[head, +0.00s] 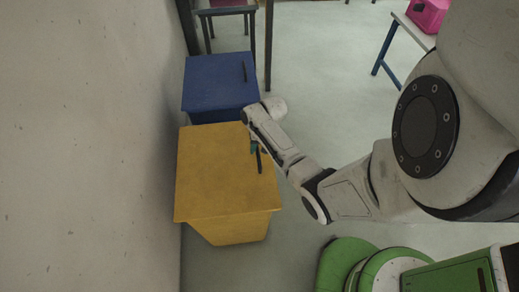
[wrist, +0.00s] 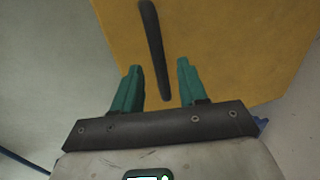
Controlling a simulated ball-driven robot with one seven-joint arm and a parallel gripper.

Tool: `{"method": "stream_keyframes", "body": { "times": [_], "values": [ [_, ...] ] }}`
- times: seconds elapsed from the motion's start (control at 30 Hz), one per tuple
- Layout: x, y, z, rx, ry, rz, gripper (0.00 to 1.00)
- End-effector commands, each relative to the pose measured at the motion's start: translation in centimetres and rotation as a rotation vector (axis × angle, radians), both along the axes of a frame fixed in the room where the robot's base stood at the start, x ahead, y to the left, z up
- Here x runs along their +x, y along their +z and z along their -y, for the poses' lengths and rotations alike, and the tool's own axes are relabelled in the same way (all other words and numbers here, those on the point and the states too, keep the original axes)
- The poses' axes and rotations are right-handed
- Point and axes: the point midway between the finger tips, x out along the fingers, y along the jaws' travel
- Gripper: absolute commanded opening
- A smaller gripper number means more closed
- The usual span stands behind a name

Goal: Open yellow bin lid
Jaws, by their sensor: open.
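The yellow bin (head: 228,232) stands against the wall in the head view. Its flat yellow lid (head: 212,175) is shut, with a dark bar handle (head: 259,159) near the right edge. In the wrist view the lid (wrist: 220,40) fills the top, and the handle (wrist: 153,45) runs down between the finger lines. My gripper (wrist: 160,72) has two teal fingers, open, one on each side of the handle's lower end. In the head view my gripper (head: 254,148) is at the handle, partly hidden by the arm. I cannot tell whether the fingers touch the handle.
A blue bin (head: 215,82) with a similar handle stands just behind the yellow one. The wall (head: 85,150) bounds the left side. A table with a pink box (head: 428,14) is at the upper right. The floor (head: 325,75) between is clear.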

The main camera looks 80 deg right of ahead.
Motion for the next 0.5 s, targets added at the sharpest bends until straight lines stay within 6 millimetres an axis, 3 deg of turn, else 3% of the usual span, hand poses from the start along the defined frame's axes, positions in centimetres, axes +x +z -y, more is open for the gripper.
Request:
{"method": "stream_keyframes", "body": {
  "times": [0.4,0.5],
  "values": [
    [0.14,-0.97,-0.06,0.0,-0.001,-0.001,0.42],
    [0.15,-0.97,-0.07,0.0,-0.001,-0.001,0.35]
  ]
}}
